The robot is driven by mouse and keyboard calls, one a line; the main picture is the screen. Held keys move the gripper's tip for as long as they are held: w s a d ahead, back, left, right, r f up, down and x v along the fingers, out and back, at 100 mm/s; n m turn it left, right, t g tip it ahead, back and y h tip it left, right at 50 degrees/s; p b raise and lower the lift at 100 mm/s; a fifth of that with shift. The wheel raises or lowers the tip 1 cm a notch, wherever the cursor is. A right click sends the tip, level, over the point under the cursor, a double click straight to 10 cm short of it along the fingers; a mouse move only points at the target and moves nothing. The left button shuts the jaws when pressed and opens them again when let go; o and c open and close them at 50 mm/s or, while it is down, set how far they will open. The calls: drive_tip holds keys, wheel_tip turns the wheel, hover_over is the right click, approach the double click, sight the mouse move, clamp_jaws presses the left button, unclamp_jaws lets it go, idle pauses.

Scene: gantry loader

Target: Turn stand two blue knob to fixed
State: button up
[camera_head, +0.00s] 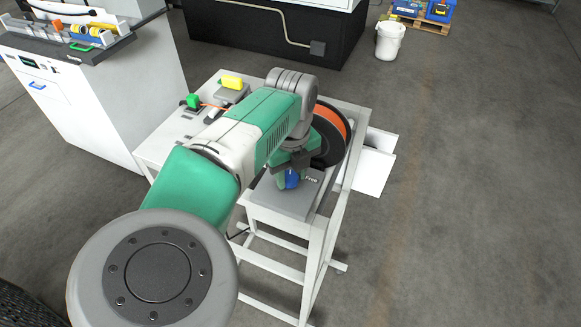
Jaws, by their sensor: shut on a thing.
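The blue knob (292,179) sits on a grey panel (284,200) at the near end of the white stand. One label on the panel reads "Free"; the rest of the panel's markings are hidden by my arm and gripper. My gripper (289,175) points down from above, shut on the blue knob. Its fingers cover part of the knob, so the direction the knob points cannot be told. No "fixed" marking shows.
An orange spool with a black rim (333,134) stands close beside my wrist. A green item (193,101) and a yellow item (232,82) lie on the stand's far part. A white cabinet (95,105) stands at left. The floor at right is clear, with a white bucket (390,42) farther back.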

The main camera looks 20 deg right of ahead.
sight(292, 177)
drive_tip(key=n+p, duration=0.2)
drive_tip(key=n, duration=0.2)
drive_tip(key=shift+d+r+n, duration=0.1)
drive_tip(key=shift+n, duration=0.2)
idle(0.4)
drive_tip(key=o, duration=1)
wheel_tip(292, 177, up, 8)
drive_tip(key=shift+f+b, duration=0.15)
drive_tip(key=shift+b, duration=0.35)
